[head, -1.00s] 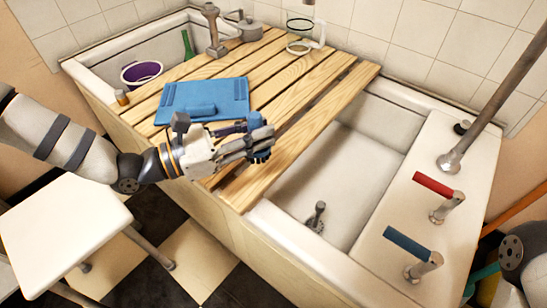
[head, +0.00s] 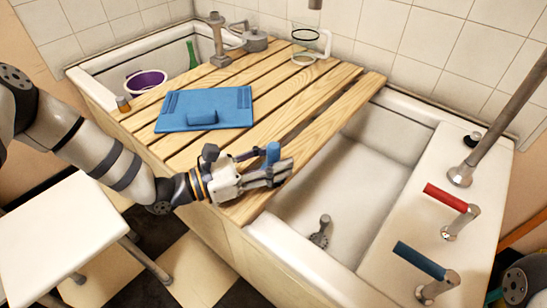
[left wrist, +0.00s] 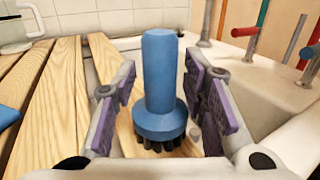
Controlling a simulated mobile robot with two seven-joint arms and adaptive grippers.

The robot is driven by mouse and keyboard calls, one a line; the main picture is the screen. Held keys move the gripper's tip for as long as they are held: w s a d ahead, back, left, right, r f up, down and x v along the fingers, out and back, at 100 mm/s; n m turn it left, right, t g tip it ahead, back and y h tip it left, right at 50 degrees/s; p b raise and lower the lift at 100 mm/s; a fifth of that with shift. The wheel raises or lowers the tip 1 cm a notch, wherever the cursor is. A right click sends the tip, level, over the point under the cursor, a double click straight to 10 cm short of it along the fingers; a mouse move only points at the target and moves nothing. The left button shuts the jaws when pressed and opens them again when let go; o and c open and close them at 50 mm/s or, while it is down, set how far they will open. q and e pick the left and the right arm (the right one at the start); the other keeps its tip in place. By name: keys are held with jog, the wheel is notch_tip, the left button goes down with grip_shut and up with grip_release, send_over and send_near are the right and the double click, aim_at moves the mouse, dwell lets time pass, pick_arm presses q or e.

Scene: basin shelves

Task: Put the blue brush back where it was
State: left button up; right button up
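The blue brush (head: 272,153) is upright at the front end of the wooden slats, partly hidden by my left gripper in the head view. In the left wrist view the brush (left wrist: 159,85) has its handle up and its dark bristles down, over or on the wood; contact is not clear. My left gripper (head: 285,168) has a purple-padded finger on each side of the brush, with a visible gap to the handle. It is open around the brush. The right gripper is not in view; only part of my right arm shows at the lower right.
A blue tray (head: 240,98) with a blue block (head: 202,117) lies on the slatted board (head: 300,95). A purple bowl (head: 146,82) is in the left basin. The right basin (head: 350,190) is open, beside red (head: 446,197) and blue (head: 418,260) handles. A white stool (head: 60,235) stands front left.

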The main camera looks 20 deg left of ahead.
pick_arm(q)
jog(key=shift+r, duration=0.1)
jog(key=shift+s+a+r, duration=0.1)
jog(key=shift+s+a, duration=0.1)
jog(key=p+v, duration=0.1)
jog(key=v, duration=1)
jog(key=shift+s+a, duration=0.15)
jog(key=shift+s, duration=0.05)
